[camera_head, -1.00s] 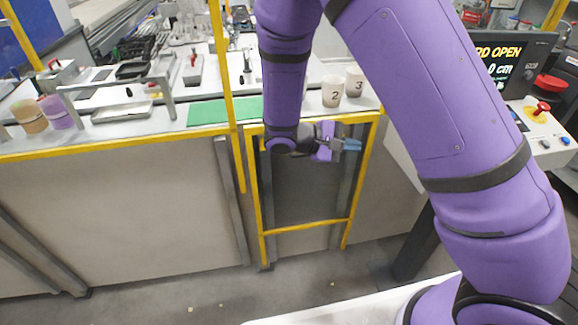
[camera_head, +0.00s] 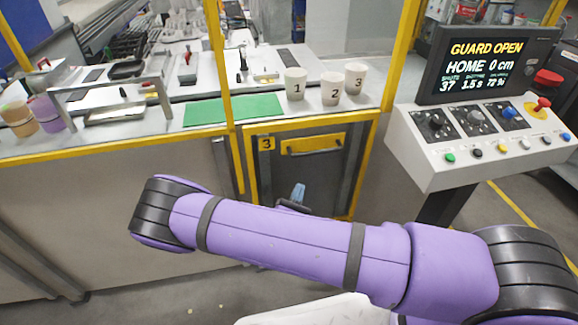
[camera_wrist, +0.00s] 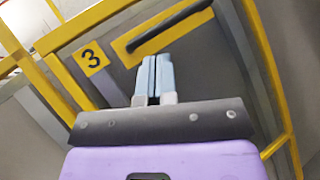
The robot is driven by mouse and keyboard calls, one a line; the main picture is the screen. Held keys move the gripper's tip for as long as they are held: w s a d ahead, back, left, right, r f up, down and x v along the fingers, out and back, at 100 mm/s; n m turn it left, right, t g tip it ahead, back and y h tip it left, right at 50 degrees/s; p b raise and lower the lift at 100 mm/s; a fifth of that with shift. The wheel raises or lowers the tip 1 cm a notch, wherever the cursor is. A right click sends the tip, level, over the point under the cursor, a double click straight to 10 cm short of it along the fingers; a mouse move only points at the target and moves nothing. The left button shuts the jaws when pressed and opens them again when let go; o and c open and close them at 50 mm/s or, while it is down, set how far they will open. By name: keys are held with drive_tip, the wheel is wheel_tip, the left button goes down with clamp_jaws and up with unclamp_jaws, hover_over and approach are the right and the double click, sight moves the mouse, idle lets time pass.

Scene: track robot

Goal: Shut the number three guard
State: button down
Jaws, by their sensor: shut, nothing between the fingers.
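The number three guard is a grey panel (camera_head: 330,170) in a yellow frame, low between the yellow posts, with the space above it open. Its plate marked 3 (camera_head: 267,144) is at its upper left and its yellow handle (camera_head: 312,144) is near its top. In the wrist view the plate (camera_wrist: 91,58) is left of the fingers, and a dark bar (camera_wrist: 170,28) crosses the yellow handle mount. My gripper (camera_head: 299,190) is shut and empty, with its blue-grey fingers pointing up below the handle. The wrist view shows the fingertips (camera_wrist: 154,60) just under the handle; I cannot tell whether they touch.
Cups marked 1 (camera_head: 295,84), 2 (camera_head: 331,90) and 3 (camera_head: 355,78) stand on the bench behind the guard, beside a green mat (camera_head: 234,109). A control console (camera_head: 480,140) stands right; its screen (camera_head: 487,62) reads GUARD OPEN. A yellow post (camera_head: 218,70) rises left of the opening.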

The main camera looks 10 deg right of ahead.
wheel_tip(320, 180, down, 7)
drive_tip(key=a+n+t+y, duration=0.3)
drive_tip(key=n+t+y, duration=0.2)
drive_tip(key=n+y, duration=0.4)
drive_tip(key=w+d+r+m+y, duration=0.1)
drive_tip(key=w+d+r, duration=0.1)
drive_tip(key=w+r, duration=0.6)
drive_tip(key=shift+w+d+r, duration=0.3)
drive_tip(key=shift+r, duration=0.4)
